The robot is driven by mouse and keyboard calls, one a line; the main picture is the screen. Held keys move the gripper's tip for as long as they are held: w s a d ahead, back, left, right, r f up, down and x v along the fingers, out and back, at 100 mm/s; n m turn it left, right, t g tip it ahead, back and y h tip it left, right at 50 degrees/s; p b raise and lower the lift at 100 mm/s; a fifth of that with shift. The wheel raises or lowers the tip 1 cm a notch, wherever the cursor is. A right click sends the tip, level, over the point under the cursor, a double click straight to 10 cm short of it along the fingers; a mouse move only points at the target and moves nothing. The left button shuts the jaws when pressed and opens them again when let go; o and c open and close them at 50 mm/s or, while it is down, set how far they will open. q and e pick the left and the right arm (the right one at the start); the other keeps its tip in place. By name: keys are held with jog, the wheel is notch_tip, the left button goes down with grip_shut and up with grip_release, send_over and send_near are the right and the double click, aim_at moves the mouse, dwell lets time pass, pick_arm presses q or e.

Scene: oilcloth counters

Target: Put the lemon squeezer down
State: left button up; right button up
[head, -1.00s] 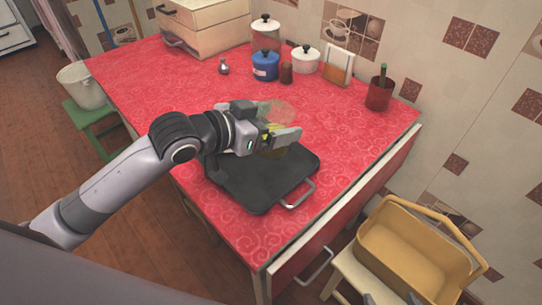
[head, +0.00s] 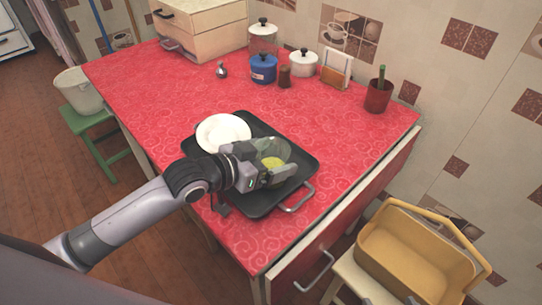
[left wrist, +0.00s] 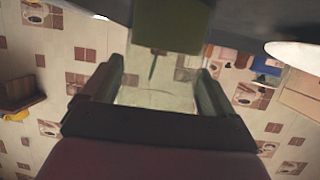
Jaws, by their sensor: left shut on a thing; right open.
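The lemon squeezer (head: 273,152), clear with a yellow-green part, is in my left gripper (head: 262,175) in the head view. My left gripper is shut on it, low over the right part of the black tray (head: 262,208). I cannot tell whether its underside touches the tray. In the left wrist view a clear part of the squeezer (left wrist: 155,97) shows between the two fingers. A white plate (head: 222,132) lies at the left of the tray, beside the gripper, and its edge shows in the left wrist view (left wrist: 297,52). My right gripper is not in view.

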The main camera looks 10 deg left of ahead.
pick_arm(q)
jog(key=o, duration=1)
jog(key=shift+f, duration=0.1)
jog(key=shift+r, duration=0.25)
jog(key=v, duration=1.2)
jog(key=shift+f+p, duration=0.1)
jog(key=shift+p, duration=0.3)
